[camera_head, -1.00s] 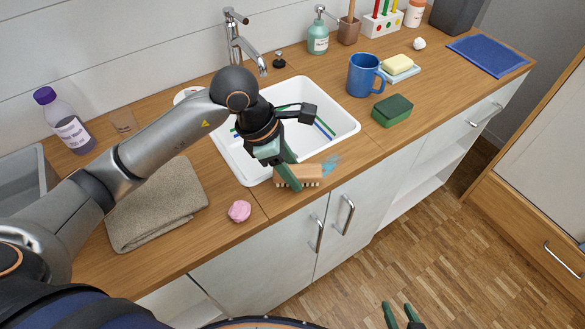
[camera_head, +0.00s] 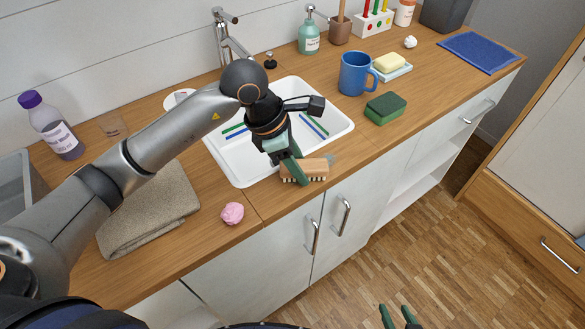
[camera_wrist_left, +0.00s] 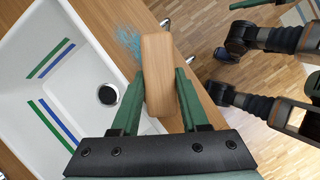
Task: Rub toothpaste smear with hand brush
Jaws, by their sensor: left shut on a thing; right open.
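The hand brush (camera_head: 312,170) has a wooden body with pale bristles pointing down. It is at the counter's front edge beside the sink, and its wooden back shows in the left wrist view (camera_wrist_left: 157,75). My left gripper (camera_head: 297,176) is shut on the brush, with a green finger on each side of it. The toothpaste smear (camera_wrist_left: 128,40) is blue and lies on the wood beside the brush, between it and the sink; in the head view only a small part (camera_head: 331,158) shows past the brush. My right gripper (camera_head: 399,316) is open and empty, low over the floor.
A green sponge (camera_head: 385,108), a blue mug (camera_head: 356,74) and a soap dish (camera_head: 392,71) stand to the right. A pink crumpled ball (camera_head: 232,213) and a folded towel (camera_head: 150,210) lie to the left.

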